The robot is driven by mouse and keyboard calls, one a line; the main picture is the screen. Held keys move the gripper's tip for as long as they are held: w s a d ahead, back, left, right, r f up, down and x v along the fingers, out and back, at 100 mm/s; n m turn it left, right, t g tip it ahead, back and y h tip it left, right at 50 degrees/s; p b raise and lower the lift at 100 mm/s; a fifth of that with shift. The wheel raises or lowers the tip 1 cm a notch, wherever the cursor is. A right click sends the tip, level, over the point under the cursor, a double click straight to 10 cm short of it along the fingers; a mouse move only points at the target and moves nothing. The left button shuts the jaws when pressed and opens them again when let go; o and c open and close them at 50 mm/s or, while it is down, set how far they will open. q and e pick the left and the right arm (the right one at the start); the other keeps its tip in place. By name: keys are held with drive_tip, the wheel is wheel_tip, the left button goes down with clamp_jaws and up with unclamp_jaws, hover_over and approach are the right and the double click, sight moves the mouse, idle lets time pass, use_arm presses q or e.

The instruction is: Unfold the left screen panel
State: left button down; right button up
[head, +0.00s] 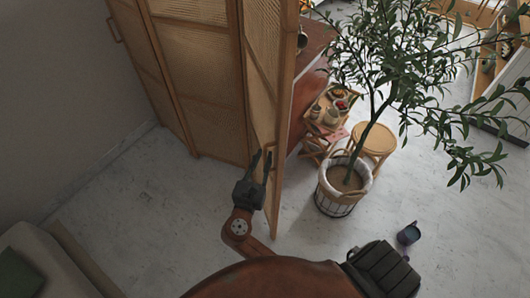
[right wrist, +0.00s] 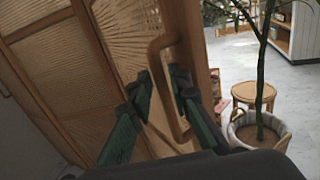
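A folding screen with wooden frames and woven infill stands at the upper left in the head view. Its left panel (head: 150,65) has a wooden handle (head: 115,30) at its outer edge. The middle panel (head: 203,90) is beside it, and the right panel (head: 262,70) is angled toward me. My right gripper (head: 262,153) is at the lower part of the right panel. In the right wrist view its fingers (right wrist: 162,75) are apart, with the wooden handle (right wrist: 161,44) of this panel between them; contact is unclear. My left gripper is not in view.
A potted tree in a basket (head: 342,190) stands right of the screen. Behind it are a round stool (head: 375,140) and a small tray table (head: 330,108). A dark blue vessel (head: 408,234) is on the floor at the lower right. Floor left of the gripper is clear.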

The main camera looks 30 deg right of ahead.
drive_tip(key=shift+x, duration=1.4)
drive_tip(key=shift+c, duration=0.4)
clamp_jaws()
